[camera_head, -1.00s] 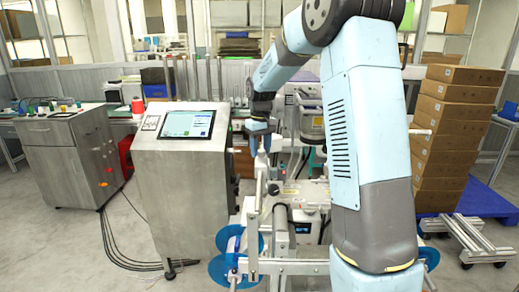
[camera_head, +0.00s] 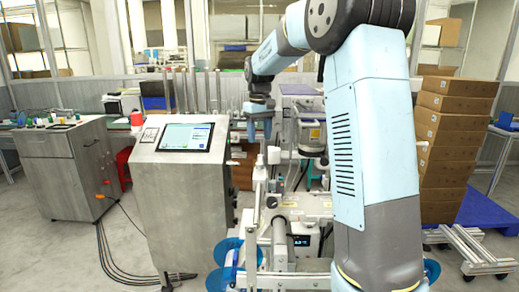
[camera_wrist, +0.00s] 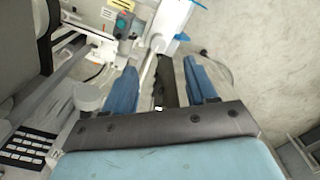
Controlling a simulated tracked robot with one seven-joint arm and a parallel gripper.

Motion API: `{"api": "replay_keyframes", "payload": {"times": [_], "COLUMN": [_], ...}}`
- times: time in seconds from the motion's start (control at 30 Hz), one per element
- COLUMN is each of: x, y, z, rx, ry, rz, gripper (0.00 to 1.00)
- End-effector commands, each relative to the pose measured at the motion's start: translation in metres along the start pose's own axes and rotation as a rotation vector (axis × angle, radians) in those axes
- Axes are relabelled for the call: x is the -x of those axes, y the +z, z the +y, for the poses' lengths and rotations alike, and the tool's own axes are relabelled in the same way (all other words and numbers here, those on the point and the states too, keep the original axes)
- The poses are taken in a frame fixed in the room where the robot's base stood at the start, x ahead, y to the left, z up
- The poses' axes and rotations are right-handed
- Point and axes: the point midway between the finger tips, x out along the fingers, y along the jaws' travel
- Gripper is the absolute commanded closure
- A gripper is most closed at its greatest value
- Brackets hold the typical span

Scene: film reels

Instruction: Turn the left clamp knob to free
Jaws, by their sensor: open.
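My gripper (camera_head: 259,132) points down, open and empty, above the left part of the machine in the head view. A white capped post (camera_head: 274,155) stands just below and to the right of it. A dark round knob (camera_head: 271,202) sits lower on the machine frame. I cannot tell which part is the left clamp knob. In the wrist view my open gripper (camera_wrist: 160,68) has its two blue fingers apart, with a dark bar and a white rod visible between them. A grey rounded part (camera_wrist: 88,97) lies left of the left finger.
A steel console with a screen (camera_head: 185,137) stands close left of the machine. Blue reels (camera_head: 222,252) sit low at its front. Stacked cartons (camera_head: 445,150) stand at the right.

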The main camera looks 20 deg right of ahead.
Motion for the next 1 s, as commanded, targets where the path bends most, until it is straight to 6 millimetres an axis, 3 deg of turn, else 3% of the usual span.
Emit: {"api": "replay_keyframes", "payload": {"times": [0.1,0.3,0.73,0.87,1.0], "x": [0.018,0.034,0.037,0.045,0.06], "y": [-0.001,-0.001,0.001,0.014,0.046], "z": [0.0,0.0,-0.001,-0.007,-0.019], "rx": [0.0,0.0,-0.001,-0.01,-0.032], "ry": [0.001,0.0,0.001,0.011,0.032], "rz": [0.002,0.0,0.001,0.019,0.058], "gripper": [0.43,0.43,0.43,0.43,0.43]}}
